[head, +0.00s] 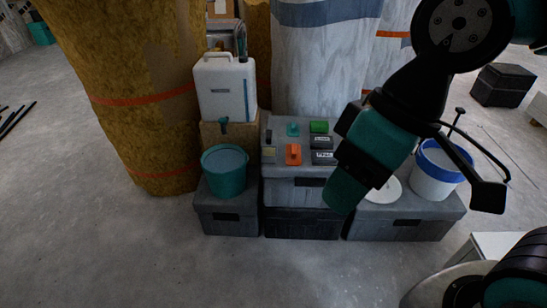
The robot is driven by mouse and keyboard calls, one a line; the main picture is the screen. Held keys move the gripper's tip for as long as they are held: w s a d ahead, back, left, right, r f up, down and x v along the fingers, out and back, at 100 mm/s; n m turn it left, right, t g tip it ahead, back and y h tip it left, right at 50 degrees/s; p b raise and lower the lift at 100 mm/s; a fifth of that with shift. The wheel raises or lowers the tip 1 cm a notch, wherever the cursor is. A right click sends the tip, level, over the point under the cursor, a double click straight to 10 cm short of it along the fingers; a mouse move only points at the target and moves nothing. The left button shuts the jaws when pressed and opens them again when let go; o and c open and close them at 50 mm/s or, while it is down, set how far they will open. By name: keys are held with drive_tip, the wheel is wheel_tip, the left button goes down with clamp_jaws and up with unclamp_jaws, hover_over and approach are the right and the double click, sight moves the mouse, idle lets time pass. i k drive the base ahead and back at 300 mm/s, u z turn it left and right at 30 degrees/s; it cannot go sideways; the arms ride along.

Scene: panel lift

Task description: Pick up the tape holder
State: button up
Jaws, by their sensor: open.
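Several small items lie on the grey box: an orange piece (293,154), a teal piece (293,129), a green block (318,127), a dark upright item (269,146) and two black blocks with pale labels (322,142). I cannot tell which is the tape holder. My arm reaches in from the upper right and its teal wrist hangs in front of the box's right end.
A teal bucket (225,172) and a white water container (226,88) stand left of the grey box (292,190). A white bucket with a blue rim (436,178) is at right. Large wrapped rolls (140,80) rise behind. The concrete floor in front (230,275) is clear.

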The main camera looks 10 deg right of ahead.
sight(268, 145)
drive_tip(key=z, duration=0.1)
drive_tip(key=i, duration=1.4)
drive_tip(key=u, duration=0.7)
